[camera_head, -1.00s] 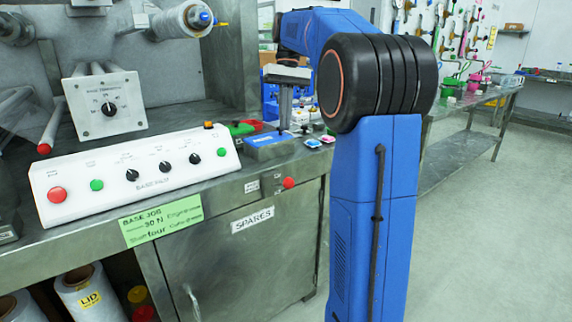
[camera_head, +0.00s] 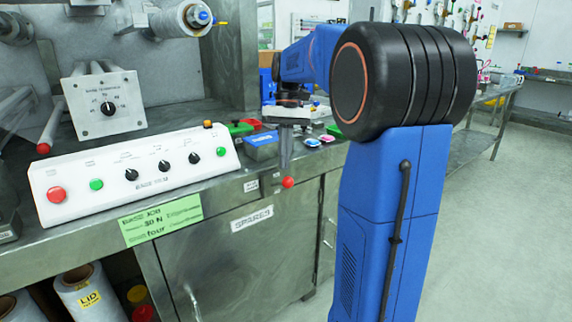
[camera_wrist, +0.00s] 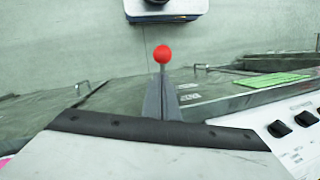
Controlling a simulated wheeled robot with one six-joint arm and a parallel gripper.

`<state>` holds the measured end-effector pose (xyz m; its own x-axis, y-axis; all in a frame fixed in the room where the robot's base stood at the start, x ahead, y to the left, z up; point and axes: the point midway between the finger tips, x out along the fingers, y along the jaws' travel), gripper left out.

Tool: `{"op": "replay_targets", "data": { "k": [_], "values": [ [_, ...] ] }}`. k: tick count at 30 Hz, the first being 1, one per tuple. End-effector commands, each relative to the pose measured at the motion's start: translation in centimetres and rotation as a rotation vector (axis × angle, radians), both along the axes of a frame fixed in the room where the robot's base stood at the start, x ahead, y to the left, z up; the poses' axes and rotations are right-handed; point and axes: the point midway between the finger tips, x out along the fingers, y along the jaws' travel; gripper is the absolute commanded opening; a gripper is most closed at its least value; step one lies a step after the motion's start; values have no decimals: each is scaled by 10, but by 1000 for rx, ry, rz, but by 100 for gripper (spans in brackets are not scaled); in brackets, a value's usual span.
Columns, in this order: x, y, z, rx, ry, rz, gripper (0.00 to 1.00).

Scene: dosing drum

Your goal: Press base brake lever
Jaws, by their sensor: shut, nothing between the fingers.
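The base brake lever shows as a red ball knob (camera_head: 288,182) at the front edge of the steel bench. In the wrist view the red knob (camera_wrist: 162,54) is right beyond my fingertips. My gripper (camera_head: 286,168) points down just above the knob, its fingers closed together and empty. In the wrist view the shut fingers (camera_wrist: 162,80) line up with the knob. I cannot tell whether the tips touch it.
A white control panel (camera_head: 150,182) with buttons and dials stands on the bench to the left. A blue box (camera_head: 262,147) and small coloured items lie on the bench behind my gripper. A cabinet door (camera_head: 240,262) is below the knob. Open floor (camera_head: 500,230) lies to the right.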

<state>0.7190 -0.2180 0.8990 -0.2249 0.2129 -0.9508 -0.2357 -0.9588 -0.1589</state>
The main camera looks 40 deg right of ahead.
Motion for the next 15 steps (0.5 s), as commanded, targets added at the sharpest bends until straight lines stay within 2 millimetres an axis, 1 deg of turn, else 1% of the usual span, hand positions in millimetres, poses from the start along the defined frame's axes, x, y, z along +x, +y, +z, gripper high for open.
{"op": "replay_targets", "data": {
  "k": [1, 6, 15],
  "values": [
    [-5, 2, -3, 0, 1, 0, 0],
    [-14, 5, -9, 0, 1, 0, 0],
    [-16, 5, -10, 0, 1, 0, 0]
  ]
}}
